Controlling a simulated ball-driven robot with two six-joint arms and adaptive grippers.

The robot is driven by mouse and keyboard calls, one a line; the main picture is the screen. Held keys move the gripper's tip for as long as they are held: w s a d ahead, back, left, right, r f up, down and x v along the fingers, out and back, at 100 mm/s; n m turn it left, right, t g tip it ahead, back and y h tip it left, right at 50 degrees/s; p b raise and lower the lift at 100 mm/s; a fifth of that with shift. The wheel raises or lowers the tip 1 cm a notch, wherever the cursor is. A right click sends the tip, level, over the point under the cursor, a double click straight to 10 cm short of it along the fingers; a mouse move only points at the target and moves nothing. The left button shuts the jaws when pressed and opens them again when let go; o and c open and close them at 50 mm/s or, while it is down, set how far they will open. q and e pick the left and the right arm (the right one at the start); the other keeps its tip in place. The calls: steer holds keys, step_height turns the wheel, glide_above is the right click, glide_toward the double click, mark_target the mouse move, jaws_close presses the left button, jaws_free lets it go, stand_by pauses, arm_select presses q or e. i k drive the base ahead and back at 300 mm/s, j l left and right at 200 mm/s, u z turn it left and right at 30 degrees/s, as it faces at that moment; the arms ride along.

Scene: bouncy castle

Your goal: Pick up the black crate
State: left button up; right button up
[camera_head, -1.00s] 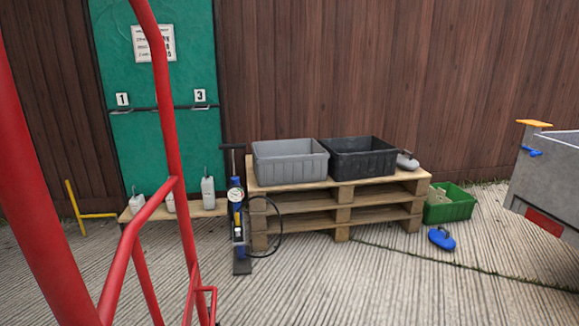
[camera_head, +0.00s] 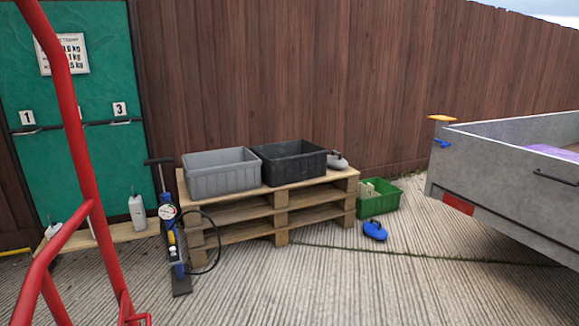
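The black crate (camera_head: 292,166) is an open-topped box standing upright on a stack of wooden pallets (camera_head: 245,213). It is on the right part of the stack's top, right beside a grey crate (camera_head: 219,178) of similar size. A grey rounded object (camera_head: 337,161) with a handle lies just right of the black crate. The inside of the black crate shows only in part. Neither of my grippers is in view.
A floor pump (camera_head: 172,235) with a hose stands left of the pallets. A green crate (camera_head: 375,204) and a blue rounded object (camera_head: 375,230) are on the ground to the right. A grey trailer (camera_head: 500,190) is at far right. Red metal tubing (camera_head: 75,150) is close on the left. Open concrete lies in front.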

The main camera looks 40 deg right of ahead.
mark_target(285, 163)
steer(key=k+u, duration=0.3)
steer(key=k+j+u, duration=0.15)
steer(key=k+u, duration=0.15)
steer(key=l+u, duration=0.35)
steer(key=l, duration=0.8)
steer(key=l+u, duration=0.35)
steer(key=l, duration=0.8)
